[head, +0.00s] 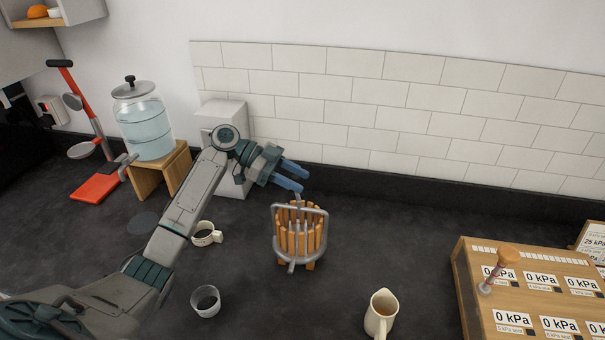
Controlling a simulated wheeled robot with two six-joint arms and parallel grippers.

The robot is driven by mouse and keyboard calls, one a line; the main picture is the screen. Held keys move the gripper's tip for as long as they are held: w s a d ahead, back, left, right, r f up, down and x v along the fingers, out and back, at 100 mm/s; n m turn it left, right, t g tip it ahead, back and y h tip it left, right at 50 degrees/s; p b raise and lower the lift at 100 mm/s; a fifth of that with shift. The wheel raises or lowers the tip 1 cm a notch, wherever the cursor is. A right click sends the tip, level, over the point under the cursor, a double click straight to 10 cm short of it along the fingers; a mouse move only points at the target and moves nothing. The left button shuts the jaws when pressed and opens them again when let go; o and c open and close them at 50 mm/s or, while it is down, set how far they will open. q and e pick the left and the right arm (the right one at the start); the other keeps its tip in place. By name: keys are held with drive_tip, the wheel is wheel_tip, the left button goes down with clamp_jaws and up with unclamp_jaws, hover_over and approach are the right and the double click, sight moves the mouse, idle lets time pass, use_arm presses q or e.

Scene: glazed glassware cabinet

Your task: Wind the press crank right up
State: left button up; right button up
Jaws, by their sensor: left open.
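The press (284,240) stands on the dark worktop, a small basket of upright wooden slats with a grey metal frame over it. A thin grey metal piece rises at its top, just below my fingertips; I cannot tell clearly whether it is the crank. My left gripper (304,181) reaches in from the left, above and just behind the press top. Its two blue fingers are apart, with nothing seen between them. Whether a finger touches the metal piece cannot be told. My right gripper is not in view.
A white mug (204,236) and a glass cup (206,301) stand left of the press. A cream jug (380,314) is at the front right. A wooden gauge panel (466,290) stands far right. A glass dispenser (146,125) and red lever device (95,188) are left. Worktop right of the press is clear.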

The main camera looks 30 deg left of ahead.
use_arm(q)
drive_tip(key=shift+x, duration=1)
clamp_jaws()
drive_tip(key=shift+a+f+t, duration=0.1)
drive_tip(key=shift+t, duration=0.2)
